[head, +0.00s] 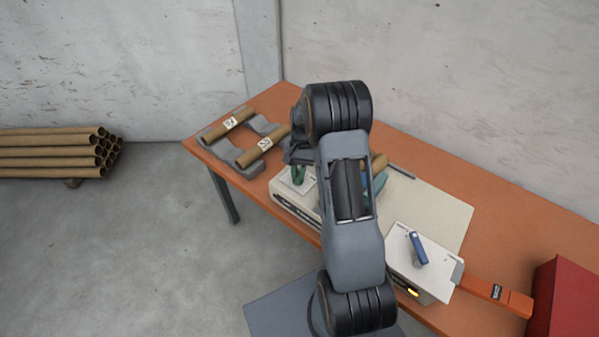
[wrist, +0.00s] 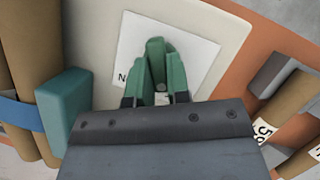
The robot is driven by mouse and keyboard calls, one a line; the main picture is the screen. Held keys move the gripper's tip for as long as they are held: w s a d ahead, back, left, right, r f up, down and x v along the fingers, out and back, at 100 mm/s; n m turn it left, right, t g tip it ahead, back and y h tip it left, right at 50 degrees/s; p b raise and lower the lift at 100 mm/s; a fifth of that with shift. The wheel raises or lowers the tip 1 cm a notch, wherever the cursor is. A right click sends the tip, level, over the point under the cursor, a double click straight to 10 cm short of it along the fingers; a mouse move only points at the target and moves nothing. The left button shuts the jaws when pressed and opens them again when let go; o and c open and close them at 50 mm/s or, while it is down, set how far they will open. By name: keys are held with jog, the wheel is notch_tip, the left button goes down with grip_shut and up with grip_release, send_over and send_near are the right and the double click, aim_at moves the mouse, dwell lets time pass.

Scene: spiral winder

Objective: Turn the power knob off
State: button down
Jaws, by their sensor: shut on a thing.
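A green knob (wrist: 155,68) stands on a white label plate (wrist: 196,55) in the wrist view. One letter, which looks like N, shows at the plate's lower left; other lettering is hidden. In the head view the green knob (head: 298,174) sits at the left end of the pale machine (head: 455,212), under my gripper (head: 298,158). My arm hides the machine's middle. I cannot tell which label the knob points to.
A blue lever (head: 417,248) stands on the machine's right-hand box, near an orange bar (head: 494,292) and a red box (head: 562,300). Brown tubes (head: 229,124) lie on grey cradles at the table's left end. A teal block (wrist: 65,105) is close to my gripper.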

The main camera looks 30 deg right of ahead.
jog(key=shift+w+n+h, duration=0.15)
jog(key=shift+n+h, duration=0.25)
jog(key=shift+n, duration=0.7)
jog(key=shift+r, duration=0.1)
jog(key=c, duration=1.1)
grip_release()
jog(key=v, duration=0.9)
jog(key=b+v, duration=0.1)
jog(key=v, duration=0.3)
jog(key=shift+w+r, duration=0.2)
jog(key=shift+w, duration=0.15)
